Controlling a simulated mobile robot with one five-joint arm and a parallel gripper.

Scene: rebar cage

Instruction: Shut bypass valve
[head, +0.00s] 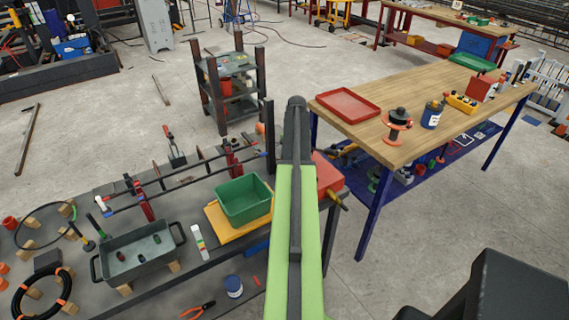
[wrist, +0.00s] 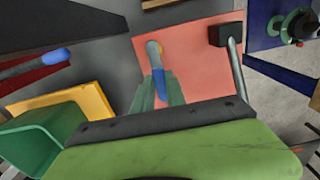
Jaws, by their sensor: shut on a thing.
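In the wrist view, a red panel (wrist: 195,55) faces me. I cannot tell from a label which valve this is. In the head view, the red panel's box (head: 327,175) shows partly behind my arm, with a brass fitting (head: 338,199) on its right side. My gripper and the lever are hidden there.
A black block (wrist: 226,34) with a grey rod is right of the lever. A green bin (head: 244,201) on a yellow board (head: 228,232) stands left of my arm on the dark bench (head: 205,272). A wooden table (head: 372,120) stands to the right, with floor between.

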